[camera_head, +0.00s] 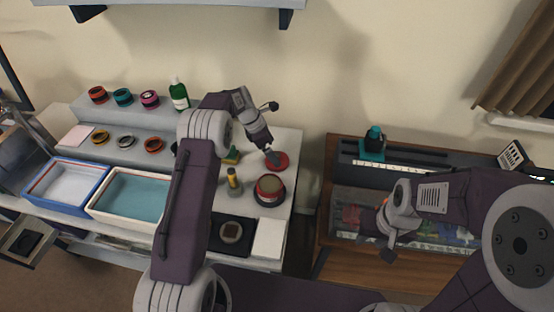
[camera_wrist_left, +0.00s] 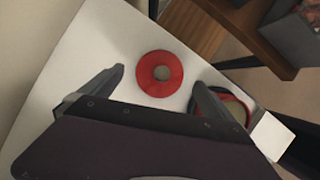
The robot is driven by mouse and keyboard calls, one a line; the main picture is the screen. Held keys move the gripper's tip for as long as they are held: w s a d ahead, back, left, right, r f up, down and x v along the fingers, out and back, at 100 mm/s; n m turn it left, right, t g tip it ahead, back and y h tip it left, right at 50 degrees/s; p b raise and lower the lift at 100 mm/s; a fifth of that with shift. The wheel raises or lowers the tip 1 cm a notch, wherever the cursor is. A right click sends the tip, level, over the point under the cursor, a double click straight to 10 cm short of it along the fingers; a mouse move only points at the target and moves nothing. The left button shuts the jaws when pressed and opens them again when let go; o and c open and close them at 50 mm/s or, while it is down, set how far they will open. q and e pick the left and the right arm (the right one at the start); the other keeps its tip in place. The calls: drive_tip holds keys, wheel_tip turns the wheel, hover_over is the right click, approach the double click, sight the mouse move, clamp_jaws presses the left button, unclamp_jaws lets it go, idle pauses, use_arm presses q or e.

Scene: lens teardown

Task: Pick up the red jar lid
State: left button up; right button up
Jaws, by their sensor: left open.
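The red jar lid (camera_head: 277,161) lies flat on the white table near its right edge in the head view. My left gripper (camera_head: 270,152) is just above the lid. In the left wrist view my left gripper (camera_wrist_left: 157,80) has its fingers apart, with the lid seen between and slightly beyond them, and nothing is held. My right gripper (camera_head: 388,244) is over the wooden bench at the right, and its jaws are too small and dark to judge.
A dark jar with a reddish top (camera_head: 270,190) stands just in front of the lid. Two trays (camera_head: 66,184) stand at the left. A gap separates the table from the wooden bench (camera_head: 330,150).

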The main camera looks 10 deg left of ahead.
sight(277, 154)
use_arm(q)
drive_tip(key=x, duration=0.4)
drive_tip(key=shift+d+f, duration=0.15)
drive_tip(key=shift+d, duration=0.1)
drive_tip(key=shift+s, duration=0.1)
drive_tip(key=c, duration=1.3)
drive_tip(key=shift+o, duration=0.2)
drive_tip(key=r, duration=0.4)
drive_tip(key=shift+s+r, duration=0.2)
drive_tip(key=shift+r, duration=0.15)
drive_tip(key=s+d+r+m+g, duration=0.1)
drive_tip(key=s+d+r, duration=0.15)
drive_tip(key=s, duration=0.25)
drive_tip(key=s+d+r+m, duration=0.1)
drive_tip(key=s+d+r, duration=0.1)
drive_tip(key=s+r, duration=0.25)
drive_tip(key=s+a+r+m+g+p, duration=0.1)
drive_tip(key=s+a+m+p, duration=0.3)
drive_tip(key=p, duration=0.8)
drive_tip(key=shift+a+r, duration=0.25)
drive_tip(key=shift+a, duration=0.05)
